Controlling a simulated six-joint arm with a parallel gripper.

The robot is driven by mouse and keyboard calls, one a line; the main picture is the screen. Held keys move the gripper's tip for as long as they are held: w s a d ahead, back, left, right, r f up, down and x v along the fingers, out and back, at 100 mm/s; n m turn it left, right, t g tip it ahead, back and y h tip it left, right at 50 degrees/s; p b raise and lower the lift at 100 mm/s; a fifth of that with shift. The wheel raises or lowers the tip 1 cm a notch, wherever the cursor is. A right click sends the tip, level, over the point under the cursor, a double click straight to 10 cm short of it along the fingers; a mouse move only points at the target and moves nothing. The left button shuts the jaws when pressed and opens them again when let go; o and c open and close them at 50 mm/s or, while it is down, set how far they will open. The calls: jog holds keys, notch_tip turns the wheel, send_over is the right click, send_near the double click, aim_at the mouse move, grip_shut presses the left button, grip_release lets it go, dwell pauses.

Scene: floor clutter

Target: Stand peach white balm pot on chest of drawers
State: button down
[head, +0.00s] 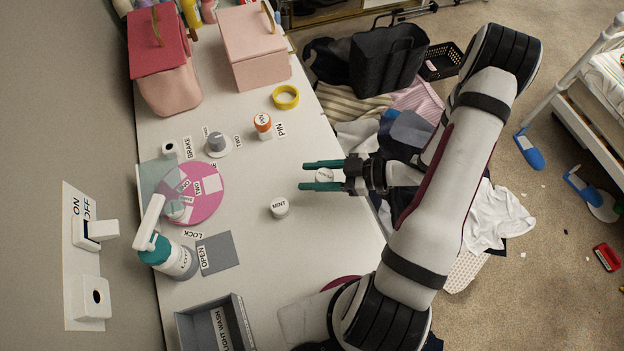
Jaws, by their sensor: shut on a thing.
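My gripper (321,175) reaches in from the right over the long white top (255,265), with its two teal fingers pointing left. It is shut on a small white pot (324,176), whose label is too small to read with certainty; it appears to be the peach balm pot. The pot looks upright, over the right part of the top. I cannot tell whether its base touches the surface. A similar white pot marked MINT (279,209) stands a little left of and below the fingers. The white top appears to be the chest of drawers; its front is hidden.
An orange-capped pot (263,123), a yellow ring (286,97), a pink disc (197,196), a lotion bottle (172,258) and a grey tray (215,322) are on the top. Pink boxes (251,45) stand at the back. Clothes (490,215) litter the floor.

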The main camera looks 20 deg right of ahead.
jog(key=shift+f, duration=1.75)
jog(key=shift+f, duration=0.1)
jog(key=shift+c, duration=1.8)
grip_release()
